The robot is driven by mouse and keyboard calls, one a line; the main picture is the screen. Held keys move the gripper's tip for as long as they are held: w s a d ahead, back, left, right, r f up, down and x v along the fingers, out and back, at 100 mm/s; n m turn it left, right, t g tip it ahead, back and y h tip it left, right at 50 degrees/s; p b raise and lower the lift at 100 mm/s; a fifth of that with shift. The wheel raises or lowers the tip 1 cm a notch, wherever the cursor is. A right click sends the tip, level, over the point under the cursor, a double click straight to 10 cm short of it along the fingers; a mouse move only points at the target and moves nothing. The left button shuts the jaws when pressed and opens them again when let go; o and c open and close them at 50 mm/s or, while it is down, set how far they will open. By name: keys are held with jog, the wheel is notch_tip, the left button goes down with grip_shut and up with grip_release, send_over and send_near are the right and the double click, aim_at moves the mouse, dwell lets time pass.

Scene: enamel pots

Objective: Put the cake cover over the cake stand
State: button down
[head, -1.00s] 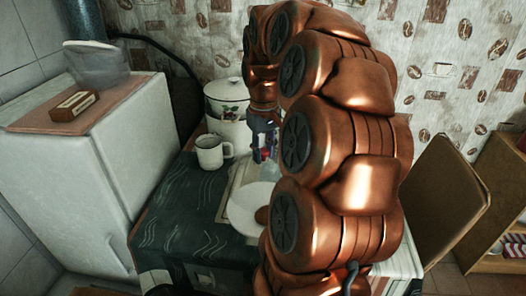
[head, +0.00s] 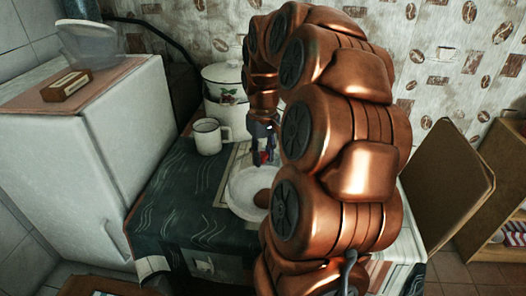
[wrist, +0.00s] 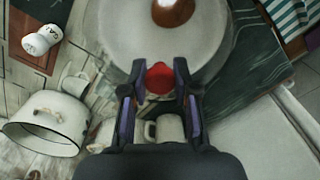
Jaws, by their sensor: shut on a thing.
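The cake stand (head: 238,203) is a pale round plate on the table, with a brown cake (head: 262,198) on it, partly behind my arm. In the wrist view the round pale stand (wrist: 130,40) fills the top middle, with the brown cake (wrist: 173,10) at the top edge. My gripper (wrist: 160,88) is shut on the red knob of the cake cover (wrist: 159,77), between its fingertips. It also shows in the head view (head: 262,155), at the stand's far side. The cover's clear body is hard to make out, and I cannot tell its rim's height over the stand.
A white mug (head: 208,137) and a lidded enamel pot (head: 224,90) stand behind the stand. A white fridge (head: 95,150) is at left, with a clear bowl (head: 88,42) and a small box (head: 66,85) on top. A chair back (head: 445,185) is at right.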

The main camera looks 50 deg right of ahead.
jog(key=shift+f, duration=0.4)
jog(key=shift+b, duration=0.3)
jog(key=shift+c, duration=1.6)
grip_release()
jog(key=shift+r+p, duration=1.1)
jog(key=shift+r, duration=2.35)
